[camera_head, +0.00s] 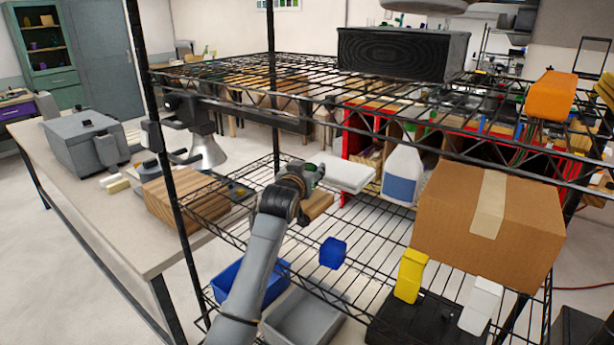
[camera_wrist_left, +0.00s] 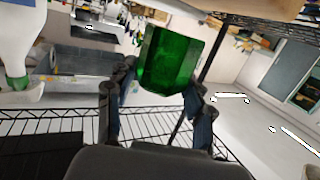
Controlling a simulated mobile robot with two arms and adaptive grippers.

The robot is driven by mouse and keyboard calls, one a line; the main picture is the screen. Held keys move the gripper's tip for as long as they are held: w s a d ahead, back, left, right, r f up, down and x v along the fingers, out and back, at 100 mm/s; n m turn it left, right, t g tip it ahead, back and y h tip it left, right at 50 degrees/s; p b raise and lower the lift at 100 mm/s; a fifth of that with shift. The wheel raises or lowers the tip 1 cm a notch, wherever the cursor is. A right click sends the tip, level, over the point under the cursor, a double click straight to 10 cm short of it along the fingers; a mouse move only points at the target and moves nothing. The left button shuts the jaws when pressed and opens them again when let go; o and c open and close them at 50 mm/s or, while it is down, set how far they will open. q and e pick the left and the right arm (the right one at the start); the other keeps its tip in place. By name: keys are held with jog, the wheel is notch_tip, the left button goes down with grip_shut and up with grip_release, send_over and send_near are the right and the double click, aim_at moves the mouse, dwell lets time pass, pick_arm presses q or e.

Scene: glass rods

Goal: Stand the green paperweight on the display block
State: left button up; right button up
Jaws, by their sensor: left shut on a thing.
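The green paperweight (camera_wrist_left: 170,58), a faceted see-through green glass piece, is between the two fingers of my left gripper (camera_wrist_left: 155,98) in the left wrist view. The fingers are shut on it. In the head view my left gripper (camera_head: 312,176) is between the shelves of the wire rack, and it mostly hides the paperweight. A small wooden block (camera_head: 318,207), which looks like the display block, shows just below the gripper. Wood also shows at the top right of the wrist view (camera_wrist_left: 265,8). I cannot tell whether the paperweight touches the wood. My right gripper is not in view.
A blue glass piece (camera_head: 333,253) is in front of the gripper. A white bottle (camera_head: 402,172) and a cardboard box (camera_head: 530,222) stand to the right. Yellow (camera_head: 410,276) and white (camera_head: 480,306) pieces are near the front. The rack's upper shelf (camera_head: 290,75) and a post (camera_head: 168,170) bound the space.

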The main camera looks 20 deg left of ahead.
pick_arm(q)
notch_tip(320, 180, down, 2)
jog(key=shift+f+p, duration=0.1)
jog(key=shift+p, duration=0.55)
jog(key=shift+f, duration=0.4)
jog(key=o, duration=1.5)
jog(key=shift+s+f, duration=0.1)
jog(key=shift+f, duration=0.05)
jog(key=shift+o, duration=0.2)
jog(key=shift+s, duration=0.3)
jog(key=s+r+b, duration=0.2)
jog(key=s, duration=0.9)
jog(key=shift+d+b, duration=0.25)
jog(key=shift+b, duration=0.05)
jog(key=shift+s, duration=0.1)
